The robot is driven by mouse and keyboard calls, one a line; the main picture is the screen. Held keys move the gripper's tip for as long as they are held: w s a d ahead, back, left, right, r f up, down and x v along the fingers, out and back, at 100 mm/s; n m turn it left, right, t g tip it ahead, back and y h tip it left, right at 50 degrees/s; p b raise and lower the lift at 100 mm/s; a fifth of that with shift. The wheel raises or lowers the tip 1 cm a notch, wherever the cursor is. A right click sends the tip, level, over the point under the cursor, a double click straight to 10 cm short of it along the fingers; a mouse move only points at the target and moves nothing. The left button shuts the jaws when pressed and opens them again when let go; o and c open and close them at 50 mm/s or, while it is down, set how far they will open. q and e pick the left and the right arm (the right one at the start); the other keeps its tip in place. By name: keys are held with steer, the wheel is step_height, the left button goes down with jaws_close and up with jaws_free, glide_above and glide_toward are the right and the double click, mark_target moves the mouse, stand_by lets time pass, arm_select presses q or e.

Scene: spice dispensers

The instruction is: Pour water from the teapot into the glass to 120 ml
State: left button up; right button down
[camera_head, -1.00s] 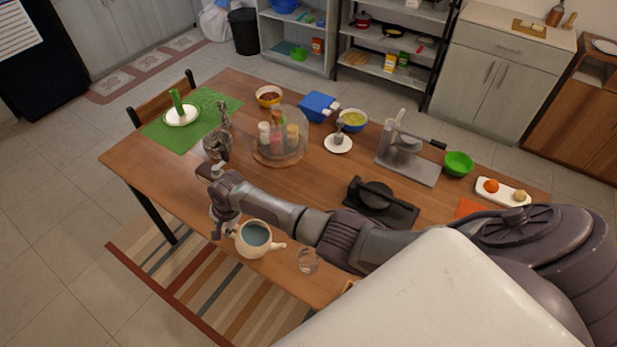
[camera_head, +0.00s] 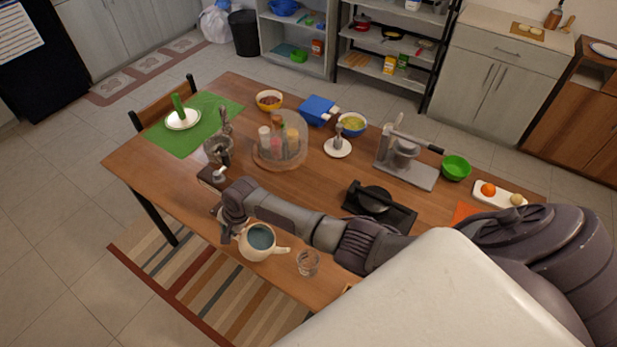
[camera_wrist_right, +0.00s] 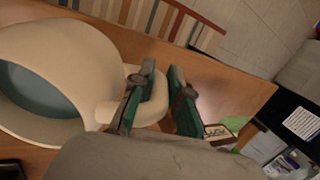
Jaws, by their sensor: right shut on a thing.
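The cream teapot (camera_head: 277,251) is near the front edge of the table in the head view, with blue-grey liquid in its open top. Its spout points right, toward the clear glass (camera_head: 308,263), which stands on the table just beside the spout tip. My right gripper (camera_head: 229,231) is shut on the teapot's handle, on the side away from the spout. In the right wrist view, my right gripper's fingers (camera_wrist_right: 160,96) are around the handle, and the teapot (camera_wrist_right: 75,55) fills the left side. The liquid level in the glass is too small to tell. My left gripper is not in view.
A round spice carousel (camera_head: 279,155) stands behind my arm. A black appliance (camera_head: 378,202) and a grey press (camera_head: 407,165) are to the right. A dark grinder base (camera_head: 214,176) is behind the gripper. The table's front edge is close to the teapot and glass.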

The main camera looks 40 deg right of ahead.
steer(key=shift+d+r+p, duration=0.1)
steer(key=shift+r+p, duration=0.2)
steer(key=shift+r, duration=0.1)
steer(key=shift+s+d+r+t+y+p, duration=0.25)
steer(key=shift+s+r+t+y+p, duration=0.1)
steer(key=shift+r+t, duration=0.1)
steer(key=shift+r, duration=0.1)
steer(key=shift+s+d+r+t+y+p, duration=0.3)
steer(key=shift+s+d+r, duration=0.1)
steer(key=shift+r, duration=0.15)
steer(key=shift+s+d+r+t+y+p, duration=0.15)
steer(key=shift+s+d+r+t+p, duration=0.1)
steer(key=shift+s+r, duration=0.25)
stand_by(2.1)
steer(key=shift+w, duration=0.15)
